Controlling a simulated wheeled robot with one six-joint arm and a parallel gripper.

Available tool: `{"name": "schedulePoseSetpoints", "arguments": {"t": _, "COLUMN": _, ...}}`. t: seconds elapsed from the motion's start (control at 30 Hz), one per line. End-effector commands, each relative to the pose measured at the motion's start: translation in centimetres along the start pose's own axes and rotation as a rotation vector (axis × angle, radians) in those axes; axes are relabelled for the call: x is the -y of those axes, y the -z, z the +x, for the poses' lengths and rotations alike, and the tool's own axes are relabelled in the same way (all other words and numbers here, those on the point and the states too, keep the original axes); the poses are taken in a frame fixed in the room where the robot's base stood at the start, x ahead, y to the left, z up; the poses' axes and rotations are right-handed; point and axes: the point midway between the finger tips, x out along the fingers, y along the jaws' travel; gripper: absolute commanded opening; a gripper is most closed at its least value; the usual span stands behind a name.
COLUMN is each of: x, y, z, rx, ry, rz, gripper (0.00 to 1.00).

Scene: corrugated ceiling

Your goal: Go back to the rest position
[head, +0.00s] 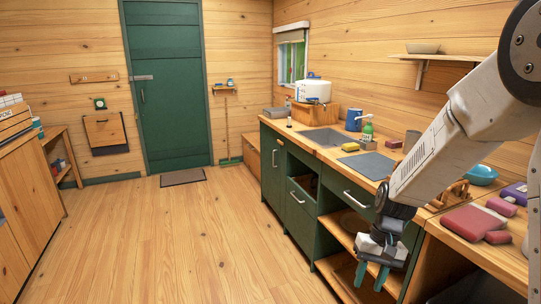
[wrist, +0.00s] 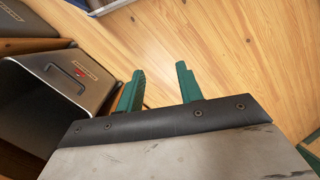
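My gripper (head: 372,273) hangs at the lower right of the head view, pointing down in front of the counter's open lower shelves. Its two green fingers are apart with nothing between them. In the wrist view my gripper (wrist: 160,88) shows the same two fingers spread, with the wooden floor (wrist: 225,45) behind them. My white arm reaches in from the right edge of the head view.
A wooden cabinet (head: 28,200) stands at left. A green door (head: 165,90) is at the back. The floor between is clear.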

Motion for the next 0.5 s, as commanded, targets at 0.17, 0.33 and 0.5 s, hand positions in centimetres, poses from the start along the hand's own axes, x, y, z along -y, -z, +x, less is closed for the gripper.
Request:
{"name": "schedulePoseSetpoints", "arguments": {"t": 0.17, "x": 0.0, "y": -7.5, "z": -5.2, "rx": 0.027, "ry": -0.054, "rz": -0.018, "gripper": 0.36}}
{"name": "schedulePoseSetpoints", "arguments": {"t": 0.33, "x": -0.7, "y": -14.2, "z": -8.6, "rx": 0.028, "ry": -0.113, "rz": -0.031, "gripper": 0.36}}
{"name": "schedulePoseSetpoints", "arguments": {"t": 0.5, "x": -1.5, "y": -20.0, "z": -10.8, "rx": -0.017, "ry": -0.168, "rz": -0.055, "gripper": 0.36}}
